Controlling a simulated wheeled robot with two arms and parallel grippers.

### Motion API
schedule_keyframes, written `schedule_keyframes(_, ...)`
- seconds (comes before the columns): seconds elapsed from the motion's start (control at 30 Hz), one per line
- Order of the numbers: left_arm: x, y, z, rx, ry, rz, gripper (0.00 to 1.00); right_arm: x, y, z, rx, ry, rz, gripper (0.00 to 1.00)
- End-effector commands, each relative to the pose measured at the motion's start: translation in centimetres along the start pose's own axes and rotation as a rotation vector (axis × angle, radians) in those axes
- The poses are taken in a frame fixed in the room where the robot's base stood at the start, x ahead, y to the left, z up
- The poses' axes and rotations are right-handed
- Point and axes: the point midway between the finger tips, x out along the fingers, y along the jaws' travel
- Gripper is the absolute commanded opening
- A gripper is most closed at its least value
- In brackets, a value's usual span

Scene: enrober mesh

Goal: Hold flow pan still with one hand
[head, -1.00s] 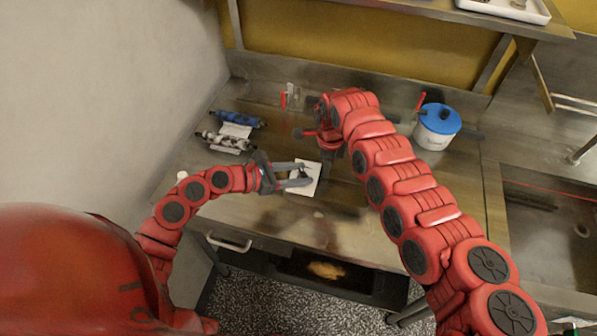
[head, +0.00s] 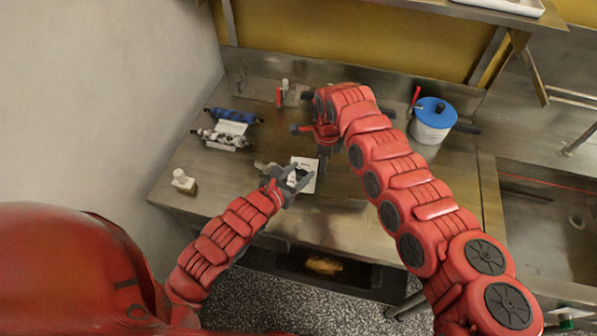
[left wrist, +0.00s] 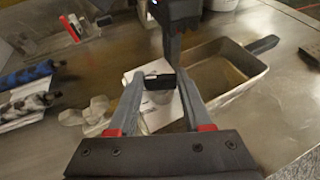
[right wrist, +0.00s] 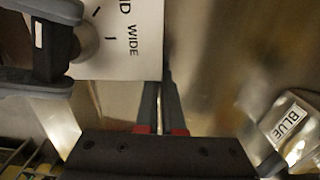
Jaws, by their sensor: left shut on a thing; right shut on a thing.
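The metal flow pan (left wrist: 222,78), a shallow trough with a dark handle (left wrist: 262,44), lies on the bench in the left wrist view. My right arm mostly hides it in the head view. My right gripper (right wrist: 163,98) points down at the pan's near-left end, fingers close together; it seems shut on the pan's rim, though the contact is hard to see. The card's "WIDE" lettering shows in the right wrist view (right wrist: 125,45).
Blue and white rollers (head: 230,128) lie at the back left. A blue-lidded pot (head: 433,122) stands right of my right arm, before the sink (head: 545,215). A bag labelled "BLUE" (right wrist: 290,122) shows in the right wrist view.

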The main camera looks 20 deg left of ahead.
Motion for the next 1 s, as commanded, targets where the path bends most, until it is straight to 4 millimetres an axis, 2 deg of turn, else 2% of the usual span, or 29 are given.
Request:
schedule_keyframes(0.47, -0.12, 0.03, 0.23, -0.037, -0.004, 0.083, 0.0, 0.05, 0.33, 0.38, -0.005, -0.004, 0.007, 0.0)
schedule_keyframes(0.93, -0.18, 0.16, 0.29, -0.043, -0.005, 0.094, 0.0, 0.07, 0.25, 0.23, -0.003, -0.002, 0.005, 0.0)
schedule_keyframes(0.97, -0.18, 0.16, 0.29, -0.043, -0.005, 0.094, 0.51, 0.07, 0.24, 0.22, -0.003, -0.002, 0.005, 0.0)
schedule_keyframes(1.0, -0.18, 0.16, 0.31, -0.043, -0.006, 0.094, 0.58, 0.07, 0.23, 0.21, -0.003, -0.002, 0.005, 0.0)
